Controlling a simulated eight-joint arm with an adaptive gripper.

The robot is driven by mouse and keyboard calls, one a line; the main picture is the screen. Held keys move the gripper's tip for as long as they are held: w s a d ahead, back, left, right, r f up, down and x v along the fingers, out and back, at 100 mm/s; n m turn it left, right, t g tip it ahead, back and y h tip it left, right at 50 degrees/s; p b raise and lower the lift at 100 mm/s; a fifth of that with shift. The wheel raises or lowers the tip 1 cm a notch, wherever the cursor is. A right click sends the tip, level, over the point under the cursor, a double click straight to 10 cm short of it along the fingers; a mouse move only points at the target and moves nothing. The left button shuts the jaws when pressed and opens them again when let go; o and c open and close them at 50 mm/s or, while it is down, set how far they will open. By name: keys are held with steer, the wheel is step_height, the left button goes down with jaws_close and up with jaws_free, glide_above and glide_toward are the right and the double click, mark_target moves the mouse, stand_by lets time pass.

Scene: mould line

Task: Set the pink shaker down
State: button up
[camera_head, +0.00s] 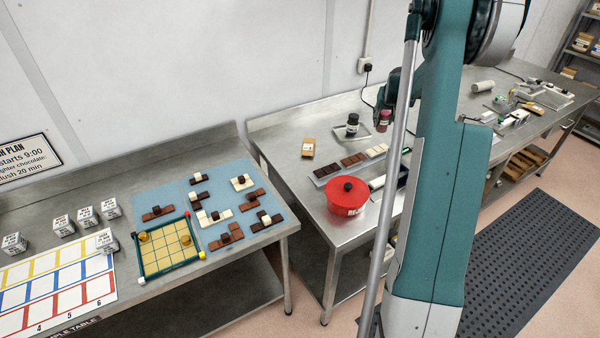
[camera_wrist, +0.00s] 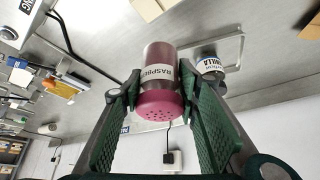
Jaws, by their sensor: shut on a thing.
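The pink shaker (camera_wrist: 159,104) has a pink perforated cap and a white raspberry label, and stands between my fingers in the wrist view. My gripper (camera_wrist: 159,82) is shut on it, one green finger on each side. In the head view, the shaker (camera_head: 384,121) is at the back of the right bench, below my gripper (camera_head: 385,104), which is partly hidden by my arm. I cannot tell whether its base touches the bench.
A dark vanilla shaker (camera_head: 352,121) stands left of the pink one on a metal plate (camera_head: 342,134); it also shows in the wrist view (camera_wrist: 209,66). A socket (camera_head: 365,66) is on the wall behind.

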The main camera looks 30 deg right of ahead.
steer(key=w+a+n+y+p, duration=0.1)
steer(key=a+n, duration=0.2)
steer(key=a, duration=1.8)
steer(key=w+a+n+t+y+p, duration=0.1)
steer(key=w+a+n+y, duration=0.1)
steer(key=a, duration=1.8)
steer(key=shift+w+a+n, duration=0.25)
steer(key=shift+a+n, duration=0.1)
steer(key=shift+n, duration=0.35)
steer(key=shift+f, duration=2.85)
steer(key=shift+f, duration=0.15)
steer(key=shift+f, duration=1.9)
steer(key=shift+f, duration=0.2)
steer(key=o, duration=0.9)
